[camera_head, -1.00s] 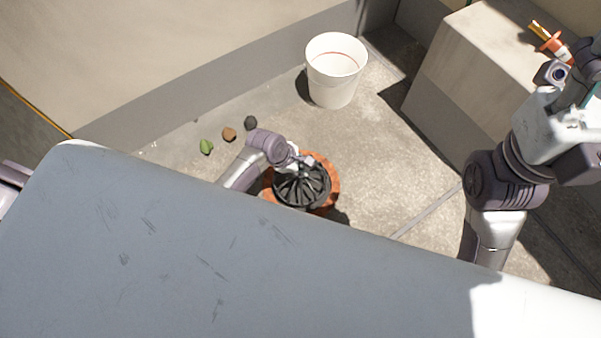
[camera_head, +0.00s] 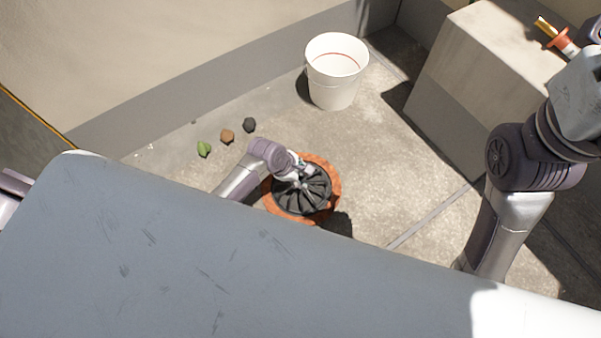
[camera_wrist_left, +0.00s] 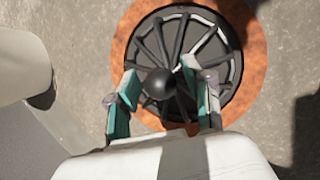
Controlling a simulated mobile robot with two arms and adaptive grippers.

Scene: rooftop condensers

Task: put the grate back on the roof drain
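The black round grate (camera_head: 301,196) with radial ribs lies inside the rust-orange ring of the roof drain (camera_head: 334,180). It looks roughly level and centred, though I cannot tell if it is fully seated. The wrist view shows the grate (camera_wrist_left: 222,75), a rounded black knob (camera_wrist_left: 158,84) near its middle and the rusty ring (camera_wrist_left: 256,55). My left gripper (camera_head: 300,172) is low over the grate. In the wrist view its fingers (camera_wrist_left: 162,85) stand apart on either side of the knob, with gaps visible. My right gripper is outside the picture; only its arm shows at the right.
A white bucket (camera_head: 335,85) stands behind the drain. A green leaf (camera_head: 204,149), a brown lump (camera_head: 227,136) and a dark lump (camera_head: 249,125) lie to the left. A concrete block (camera_head: 470,80) at right carries an orange-and-white item (camera_head: 560,40). Floor between is clear.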

